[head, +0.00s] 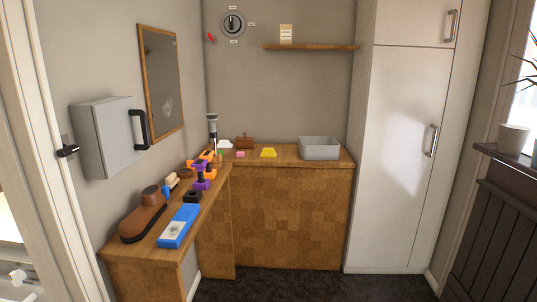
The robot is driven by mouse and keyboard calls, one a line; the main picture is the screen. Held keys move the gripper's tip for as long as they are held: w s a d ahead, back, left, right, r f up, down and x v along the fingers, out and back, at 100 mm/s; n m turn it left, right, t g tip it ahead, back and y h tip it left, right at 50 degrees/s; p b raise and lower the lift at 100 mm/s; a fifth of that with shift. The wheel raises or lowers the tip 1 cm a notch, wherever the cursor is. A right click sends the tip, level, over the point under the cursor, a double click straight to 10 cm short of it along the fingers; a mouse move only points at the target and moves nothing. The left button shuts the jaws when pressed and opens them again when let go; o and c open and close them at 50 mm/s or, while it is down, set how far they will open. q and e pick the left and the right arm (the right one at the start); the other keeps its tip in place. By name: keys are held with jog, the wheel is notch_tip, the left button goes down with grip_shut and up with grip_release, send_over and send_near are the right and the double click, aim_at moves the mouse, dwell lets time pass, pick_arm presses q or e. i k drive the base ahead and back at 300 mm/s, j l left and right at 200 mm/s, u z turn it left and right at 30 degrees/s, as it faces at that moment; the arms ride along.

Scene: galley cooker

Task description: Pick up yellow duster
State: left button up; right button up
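A small yellow item (268,153), which looks like the yellow duster, lies on the back stretch of the wooden counter (335,162). It sits left of a grey open-topped bin (319,148), with a gap between them. It is small at this distance, so its folds and exact shape are hard to tell. Nothing covers it. Neither of my grippers shows in the head view.
The counter turns a corner and runs toward me along the left wall. It carries a blue box (178,226), a brown rounded item (143,217) and several orange, purple and black items (201,176). The dark floor (300,287) in front is clear.

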aim_at(266, 152)
jog(key=i+l, duration=0.1)
jog(key=i, duration=0.5)
jog(key=i+l, duration=0.15)
jog(key=i, duration=0.45)
